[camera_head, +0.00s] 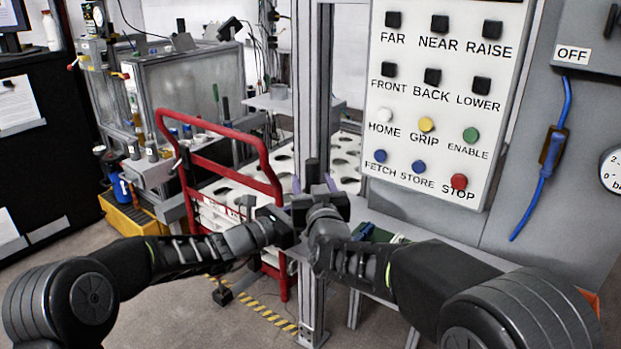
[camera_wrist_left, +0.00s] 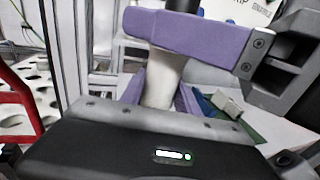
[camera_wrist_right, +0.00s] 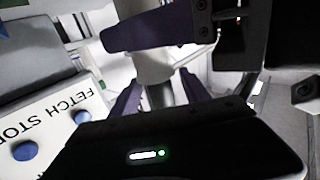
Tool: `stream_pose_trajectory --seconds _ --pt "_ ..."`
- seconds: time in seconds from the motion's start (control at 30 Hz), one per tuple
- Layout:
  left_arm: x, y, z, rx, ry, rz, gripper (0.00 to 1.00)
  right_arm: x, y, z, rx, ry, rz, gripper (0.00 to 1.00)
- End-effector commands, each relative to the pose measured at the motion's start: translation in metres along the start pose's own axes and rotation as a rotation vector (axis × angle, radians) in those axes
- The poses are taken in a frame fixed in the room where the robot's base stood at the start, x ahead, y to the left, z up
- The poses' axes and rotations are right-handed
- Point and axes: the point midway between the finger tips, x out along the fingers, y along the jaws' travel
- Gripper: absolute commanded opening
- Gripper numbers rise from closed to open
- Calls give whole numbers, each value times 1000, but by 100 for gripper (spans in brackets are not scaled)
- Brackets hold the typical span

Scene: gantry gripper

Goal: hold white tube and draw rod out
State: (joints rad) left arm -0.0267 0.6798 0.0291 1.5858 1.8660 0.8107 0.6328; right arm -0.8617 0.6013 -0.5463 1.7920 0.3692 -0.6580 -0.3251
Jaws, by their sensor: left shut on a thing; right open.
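A white tube (camera_wrist_left: 163,82) shows between the purple finger pads of my left gripper (camera_wrist_left: 165,65), which is shut on it. A dark rod (camera_wrist_left: 183,6) shows above the near purple pad in the left wrist view. My right gripper (camera_wrist_right: 155,72) is open close by, with purple pads. The white tube (camera_wrist_right: 150,66) also shows in the right wrist view, with the dark rod (camera_wrist_right: 161,95) at its end between the pads. I cannot tell whether a right pad touches the rod. In the head view both grippers meet near the middle and largely hide the tube.
A control panel (camera_head: 380,158) with labelled buttons stands at the upper right. A red-framed cart (camera_head: 268,172) is at left of centre, beside a metal post (camera_head: 305,80). A white tray with holes (camera_head: 350,150) lies behind the grippers. A green and blue item lies on the bench right of them.

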Motion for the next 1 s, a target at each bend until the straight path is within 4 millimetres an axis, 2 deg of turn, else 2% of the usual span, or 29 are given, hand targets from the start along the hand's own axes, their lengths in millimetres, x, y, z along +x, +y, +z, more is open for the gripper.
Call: stream_pose_trajectory --seconds 0.1,0.2,0.53,1.0 --pt "0 0 0 0 0 0 0 15 0 0 0 1 1 54" --pt "0 0 0 0 0 0 0 22 0 0 0 0 0 54" --pt "0 0 0 0 0 0 0 25 0 0 1 0 -1 54" --pt "0 0 0 0 0 0 0 24 0 0 1 0 -1 16"
